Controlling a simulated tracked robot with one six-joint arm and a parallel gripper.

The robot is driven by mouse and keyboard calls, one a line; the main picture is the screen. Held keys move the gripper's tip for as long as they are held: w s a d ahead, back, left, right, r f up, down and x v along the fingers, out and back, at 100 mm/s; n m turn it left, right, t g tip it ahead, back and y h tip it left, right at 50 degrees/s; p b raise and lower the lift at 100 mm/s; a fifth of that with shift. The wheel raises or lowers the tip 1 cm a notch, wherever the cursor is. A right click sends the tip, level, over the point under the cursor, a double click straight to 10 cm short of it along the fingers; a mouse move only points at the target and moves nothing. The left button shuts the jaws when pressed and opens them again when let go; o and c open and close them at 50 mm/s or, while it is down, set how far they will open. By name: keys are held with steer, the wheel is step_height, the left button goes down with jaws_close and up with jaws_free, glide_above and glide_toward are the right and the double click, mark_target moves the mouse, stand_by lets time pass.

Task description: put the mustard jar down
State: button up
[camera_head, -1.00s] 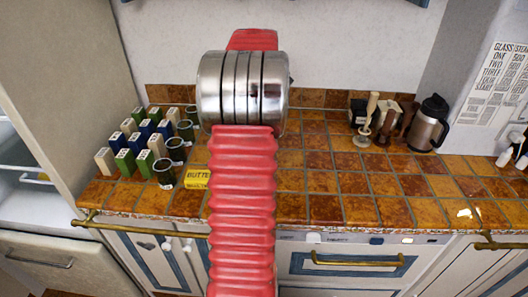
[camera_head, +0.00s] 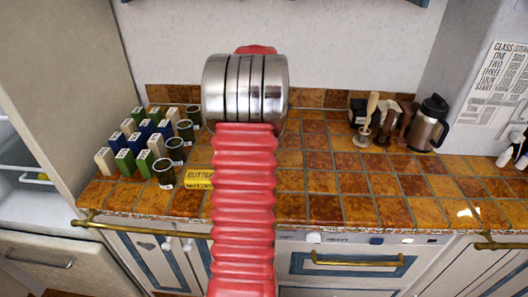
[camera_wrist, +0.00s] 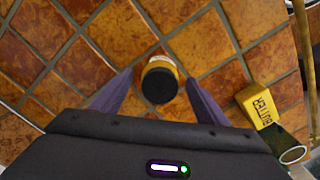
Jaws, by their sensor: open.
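The mustard jar (camera_wrist: 160,80) shows in the wrist view from above, with a round black lid and a yellowish body. It appears to stand upright on the tiled counter (camera_wrist: 215,45). My gripper (camera_wrist: 159,76) is open, with one dark finger on each side of the jar and a visible gap to both. In the head view the jar and my gripper are hidden behind my red arm and its steel rings.
A yellow butter pack (camera_head: 198,179) lies left of my arm; it also shows right of the jar in the wrist view (camera_wrist: 262,106). Several dark jars (camera_head: 164,172) and boxes (camera_head: 125,162) stand farther left. A steel flask (camera_head: 427,126) stands at the right. The counter's middle right is clear.

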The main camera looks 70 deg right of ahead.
steer(key=shift+f, duration=1.9)
steer(key=shift+c, duration=0.4)
steer(key=c, duration=1.4)
steer(key=shift+r, duration=0.15)
step_height(320, 180, up, 10)
steer(key=shift+f, duration=0.1)
